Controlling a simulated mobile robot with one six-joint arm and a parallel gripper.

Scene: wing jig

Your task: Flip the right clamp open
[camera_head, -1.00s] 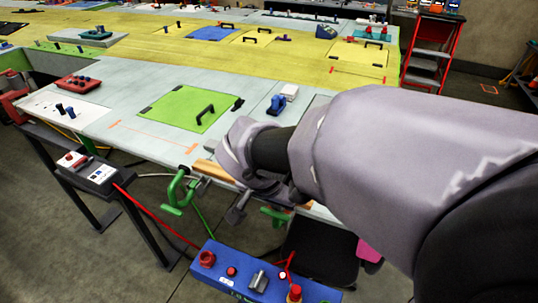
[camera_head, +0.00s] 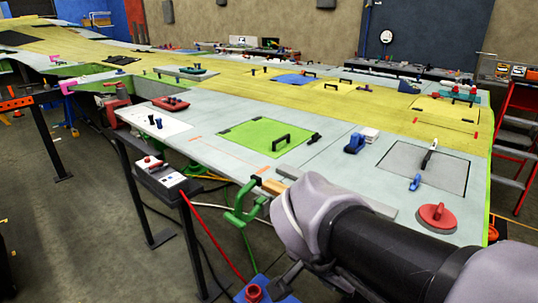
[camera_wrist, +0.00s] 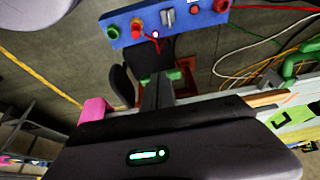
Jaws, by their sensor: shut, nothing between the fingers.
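My gripper (camera_head: 284,280) hangs low beside the table's front edge in the head view, partly hidden by my wrist. In the wrist view my gripper (camera_wrist: 158,82) shows its fingers shut and empty. Green parts (camera_wrist: 174,74) show on both sides of the fingertips; they look like the right clamp, mostly hidden behind the fingers. I cannot tell whether the fingers touch it or whether it is open. My arm hides the right clamp in the head view. Another green clamp (camera_head: 240,205) is on the table edge to the left, and in the wrist view (camera_wrist: 292,65) at right.
A pink block (camera_wrist: 96,112) is close to my wrist. A grey stand (camera_head: 160,180) is left. The table (camera_head: 330,165) carries a green panel (camera_head: 250,135).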

